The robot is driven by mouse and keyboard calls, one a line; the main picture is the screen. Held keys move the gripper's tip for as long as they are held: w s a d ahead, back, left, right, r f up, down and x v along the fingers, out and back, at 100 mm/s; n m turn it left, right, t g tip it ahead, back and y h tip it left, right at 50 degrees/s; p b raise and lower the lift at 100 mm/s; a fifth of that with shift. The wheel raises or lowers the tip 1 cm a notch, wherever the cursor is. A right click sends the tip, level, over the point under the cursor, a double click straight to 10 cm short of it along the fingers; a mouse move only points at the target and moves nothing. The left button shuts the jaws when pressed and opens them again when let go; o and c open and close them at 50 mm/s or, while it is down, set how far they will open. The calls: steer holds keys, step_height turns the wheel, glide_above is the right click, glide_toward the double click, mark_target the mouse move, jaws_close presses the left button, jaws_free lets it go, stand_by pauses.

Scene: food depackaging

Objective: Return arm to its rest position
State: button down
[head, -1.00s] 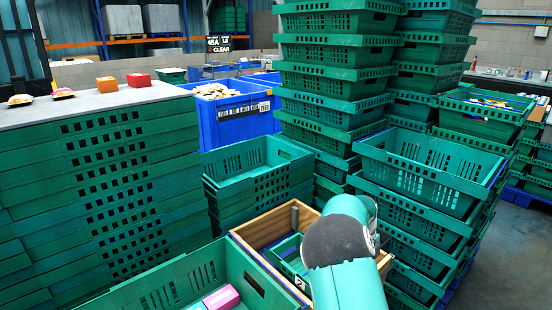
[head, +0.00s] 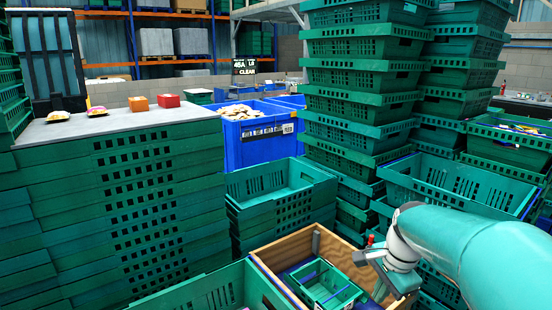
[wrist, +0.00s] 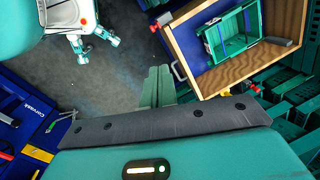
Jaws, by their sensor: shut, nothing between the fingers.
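My gripper (wrist: 158,84) shows in the wrist view as two green fingers lying side by side, shut, with nothing held. They are over the grey floor, left of a wooden box (wrist: 240,78) in that picture. In the head view my teal arm comes in from the right, and its grey end is in front of the right side of the wooden box (head: 283,249). A small green crate (head: 327,287) is inside the box. The fingertips are hard to make out in the head view.
Tall stacks of green crates (head: 365,85) stand behind the box. A blue bin (head: 240,150) stands behind.

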steer(key=s+a+r+n+t, duration=0.2)
steer(key=s+a+n, duration=0.1)
steer(key=s+n, duration=0.4)
steer(key=s+a+r+n+t+h, duration=0.1)
steer(key=s+a+r+n, duration=0.1)
steer(key=s+a+n, duration=0.2)
steer(key=s+n, duration=0.3)
steer(key=s, duration=0.3)
steer(key=shift+s+a+r+t, duration=0.15)
steer(key=shift+s+r+t, duration=0.05)
steer(key=shift+s+t, duration=0.2)
